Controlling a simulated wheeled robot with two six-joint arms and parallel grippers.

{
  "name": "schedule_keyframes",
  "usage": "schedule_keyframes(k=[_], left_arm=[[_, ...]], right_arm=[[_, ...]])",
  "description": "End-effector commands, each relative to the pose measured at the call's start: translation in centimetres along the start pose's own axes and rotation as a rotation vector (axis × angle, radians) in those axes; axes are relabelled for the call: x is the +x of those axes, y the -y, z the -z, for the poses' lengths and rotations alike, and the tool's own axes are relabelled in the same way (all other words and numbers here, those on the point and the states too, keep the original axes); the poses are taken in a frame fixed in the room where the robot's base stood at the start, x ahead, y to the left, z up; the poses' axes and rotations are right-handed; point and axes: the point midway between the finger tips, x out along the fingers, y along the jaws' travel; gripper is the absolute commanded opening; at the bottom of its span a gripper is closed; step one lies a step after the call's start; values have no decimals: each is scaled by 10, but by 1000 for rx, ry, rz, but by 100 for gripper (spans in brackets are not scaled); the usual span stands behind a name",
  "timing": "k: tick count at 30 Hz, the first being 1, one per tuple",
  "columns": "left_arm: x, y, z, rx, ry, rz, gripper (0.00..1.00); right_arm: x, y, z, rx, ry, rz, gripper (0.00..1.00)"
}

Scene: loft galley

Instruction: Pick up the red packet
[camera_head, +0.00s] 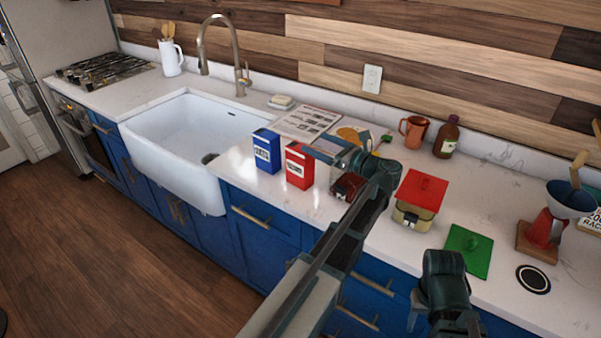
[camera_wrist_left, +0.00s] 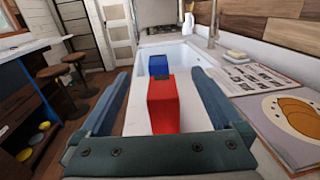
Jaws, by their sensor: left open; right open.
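The red packet (camera_head: 299,168) stands upright on the white counter, just right of the sink. My left gripper (camera_head: 322,166) is open at its right side, fingers pointing at it. In the left wrist view the red packet (camera_wrist_left: 163,105) shows in the gap between the two open fingers (camera_wrist_left: 159,74), with space on both sides. I cannot tell how far it reaches between them. My right gripper (camera_head: 443,318) is open and empty, low at the front edge of the counter.
A blue packet (camera_head: 266,151) stands left of the red one, by the sink (camera_head: 190,130). A printed sheet (camera_head: 304,122) lies behind.

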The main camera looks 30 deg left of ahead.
Motion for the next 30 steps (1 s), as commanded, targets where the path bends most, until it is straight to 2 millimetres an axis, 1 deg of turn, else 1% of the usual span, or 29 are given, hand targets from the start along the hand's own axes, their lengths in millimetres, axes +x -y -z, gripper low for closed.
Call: schedule_keyframes(k=[1, 10, 12, 15, 20, 23, 26, 30], left_arm=[[0, 0, 16, 0, 0, 0, 100], [0, 0, 57, -1, -1, 0, 100], [14, 0, 48, -1, 0, -2, 100], [24, 0, 48, -1, -1, -1, 100], [26, 0, 48, -1, -1, 1, 100], [31, 0, 48, -1, -1, 0, 100], [43, 0, 48, -1, -1, -3, 100], [63, 0, 48, -1, -1, -3, 100]], right_arm=[[16, 2, 1, 0, 0, 0, 50], [56, 5, 3, 0, 0, 0, 50], [48, 5, 3, 0, 0, 0, 50], [47, 4, 3, 0, 0, 0, 50], [47, 4, 3, 0, 0, 0, 50], [47, 4, 3, 0, 0, 0, 50], [47, 4, 3, 0, 0, 0, 50], [47, 4, 3, 0, 0, 0, 50]])
